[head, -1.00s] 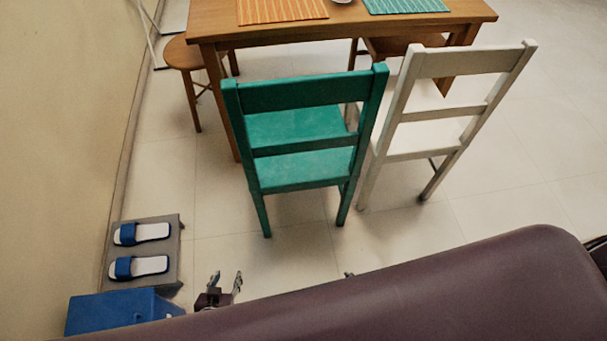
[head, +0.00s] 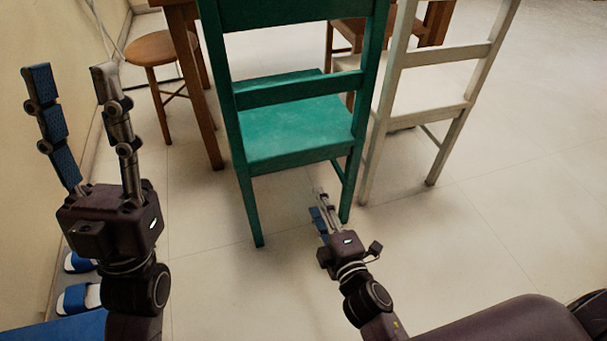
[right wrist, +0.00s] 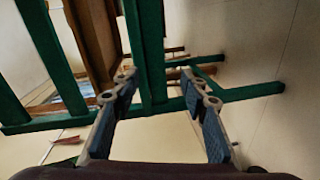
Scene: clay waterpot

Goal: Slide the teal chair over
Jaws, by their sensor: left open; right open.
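The teal chair (head: 298,118) stands upright on the tiled floor with its slatted back towards me, in the middle of the head view. Its top is cut off by the frame edge. My left gripper (head: 72,78) is open and empty, raised to the left of the chair. My right gripper (head: 318,204) is low, close to the chair's right back leg in the head view. In the right wrist view the right gripper (right wrist: 160,88) is open, with teal chair bars (right wrist: 150,55) beyond and between its fingers. I cannot tell whether it touches them.
A white chair (head: 425,95) stands close at the teal chair's right. A wooden table (head: 204,90) is behind, with a round stool (head: 158,47) to its left. Blue slippers (head: 78,297) lie by the left wall. The floor at the right is clear.

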